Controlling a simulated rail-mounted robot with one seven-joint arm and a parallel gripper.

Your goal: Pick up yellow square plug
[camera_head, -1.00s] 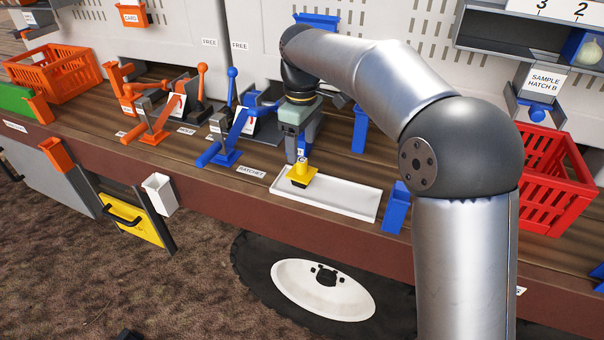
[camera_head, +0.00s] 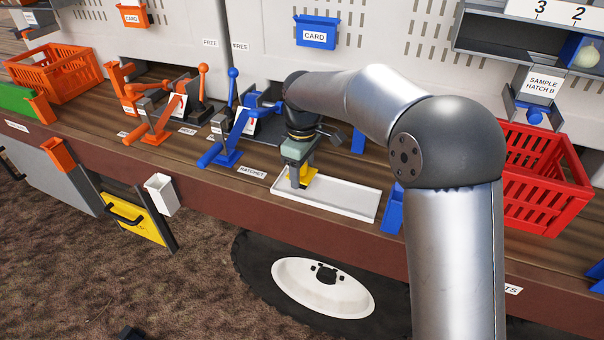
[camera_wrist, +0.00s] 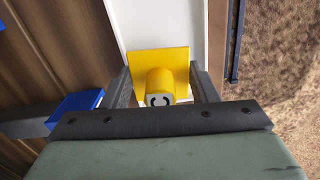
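The yellow square plug (camera_head: 309,174) sits at the left end of the white tray (camera_head: 345,200), partly hidden behind my gripper in the head view. In the wrist view the plug (camera_wrist: 160,62) shows a square yellow base and a raised round knob with a dark mark on its pale end. My gripper (camera_head: 297,182) is lowered over the plug. In the wrist view its two fingers (camera_wrist: 162,88) stand apart, one on each side of the knob. A small gap seems to show beside the knob, so the fingers look open around it.
Blue lever clamps (camera_head: 232,135) stand left of the tray. A blue holder (camera_head: 392,208) is at its right end, and a red crate (camera_head: 548,180) lies farther right. A white cup (camera_head: 159,194) hangs on the bench front. The tray's right part is bare.

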